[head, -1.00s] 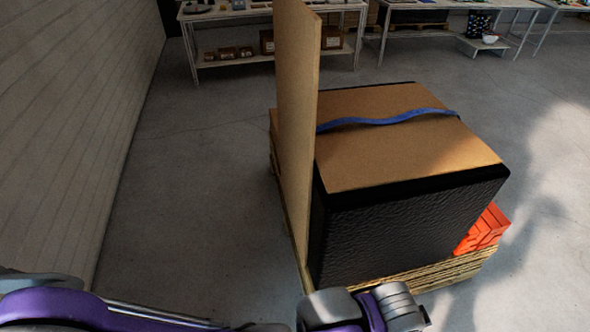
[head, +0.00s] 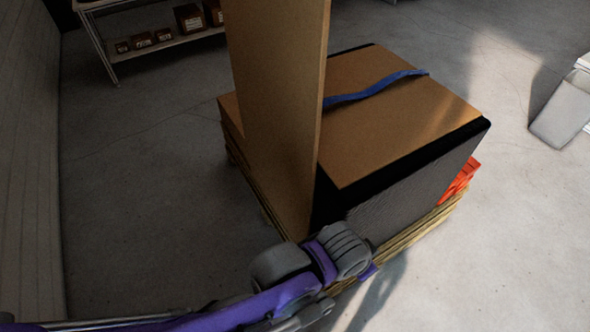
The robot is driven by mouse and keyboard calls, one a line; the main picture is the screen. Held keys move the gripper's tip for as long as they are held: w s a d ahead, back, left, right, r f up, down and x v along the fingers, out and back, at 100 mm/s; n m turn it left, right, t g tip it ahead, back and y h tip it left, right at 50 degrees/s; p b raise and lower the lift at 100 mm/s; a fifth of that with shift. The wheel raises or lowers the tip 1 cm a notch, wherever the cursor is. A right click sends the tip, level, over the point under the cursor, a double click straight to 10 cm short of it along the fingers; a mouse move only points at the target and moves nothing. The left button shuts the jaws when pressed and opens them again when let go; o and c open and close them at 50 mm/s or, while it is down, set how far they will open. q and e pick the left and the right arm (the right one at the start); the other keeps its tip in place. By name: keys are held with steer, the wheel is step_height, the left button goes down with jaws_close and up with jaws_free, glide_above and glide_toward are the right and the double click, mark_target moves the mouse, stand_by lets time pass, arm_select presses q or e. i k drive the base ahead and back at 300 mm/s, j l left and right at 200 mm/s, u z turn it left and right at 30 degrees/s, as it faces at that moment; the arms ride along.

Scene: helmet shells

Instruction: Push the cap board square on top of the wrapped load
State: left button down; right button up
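The wrapped load (head: 405,200) is a large black block on a wooden pallet (head: 425,222). A flat brown board, which looks like the cap board (head: 390,115), lies on top of it. A dark strip shows along its near edge and another at its far edge. A wavy blue strap (head: 375,88) lies across the board. A tall brown panel (head: 275,110) stands upright at the load's left and hides the board's left side. My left arm comes in from the lower left, its grey and purple joints in front of the load's near lower corner. I make out no fingertips of either gripper.
An orange-red object (head: 459,183) sits on the pallet at the load's right. A shelf with small boxes (head: 188,20) stands at the back left, beside a pale wall (head: 30,160). A grey-white object (head: 565,108) is at the right. Floor is open left and right.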

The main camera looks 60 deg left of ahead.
mark_target(360, 138)
steer(key=k+j, duration=0.15)
steer(key=j, duration=0.2)
steer(key=k+j, duration=0.15)
steer(key=j, duration=0.2)
steer(key=k+j, duration=0.15)
steer(key=j, duration=0.2)
steer(key=k+j, duration=0.15)
steer(key=j, duration=0.15)
steer(key=k+j, duration=0.1)
steer(key=j, duration=0.25)
steer(key=k+j, duration=0.15)
steer(key=j, duration=0.2)
